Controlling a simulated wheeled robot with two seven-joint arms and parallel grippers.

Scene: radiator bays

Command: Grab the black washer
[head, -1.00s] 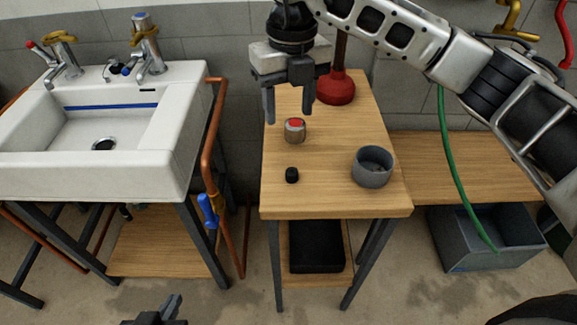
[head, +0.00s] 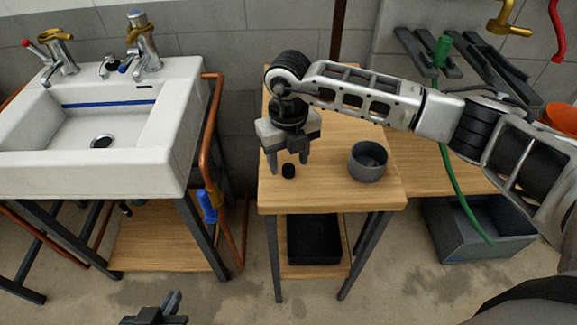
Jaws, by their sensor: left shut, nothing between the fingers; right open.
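The black washer (head: 288,171) is a small dark cylinder standing on the wooden table (head: 330,199), near its front left. My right gripper (head: 288,173) points down at it, open, with one finger on each side of the washer in the picture. I cannot tell whether the fingers touch it or are slightly behind it. My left gripper (head: 172,301) is shut and empty at the bottom edge, low and well away from the table.
A grey round pot (head: 368,162) stands on the table to the right of my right gripper. A white sink (head: 95,125) with taps and a copper pipe (head: 208,150) is to the left. A grey bin (head: 465,232) and a green hose (head: 455,185) are at right.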

